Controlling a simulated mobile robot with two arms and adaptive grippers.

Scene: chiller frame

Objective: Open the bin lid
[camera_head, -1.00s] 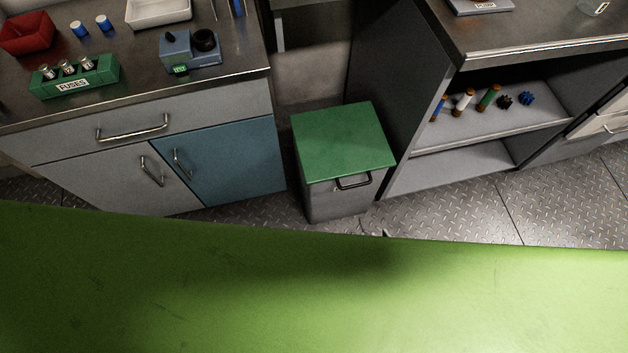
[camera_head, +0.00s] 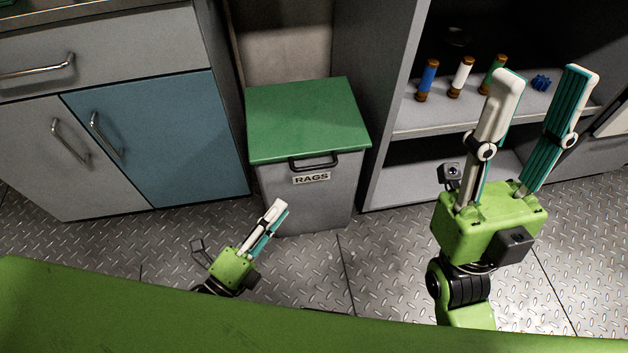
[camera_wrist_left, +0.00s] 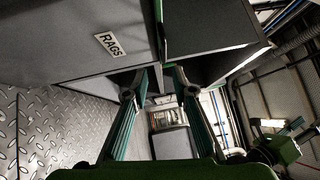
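The bin (camera_head: 310,195) is a grey box with a RAGS label on its front. Its green lid (camera_head: 305,118) lies flat and shut, with a dark handle (camera_head: 315,163) at the front edge. My left gripper (camera_head: 279,206) is low in front of the bin, below the handle, pointing up and right. In the left wrist view, the label (camera_wrist_left: 110,44) shows beyond my left fingers (camera_wrist_left: 157,78), which have an empty gap between their tips. I cannot tell whether they touch the bin. My right gripper (camera_head: 543,80) is open and empty, right of the bin, before the shelf.
A cabinet with a blue door (camera_head: 160,140) stands left of the bin. An open shelf unit (camera_head: 390,150) is close on its right, holding several small coloured cylinders and a blue gear-like part (camera_head: 541,83). Clear metal floor (camera_head: 330,270) lies in front.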

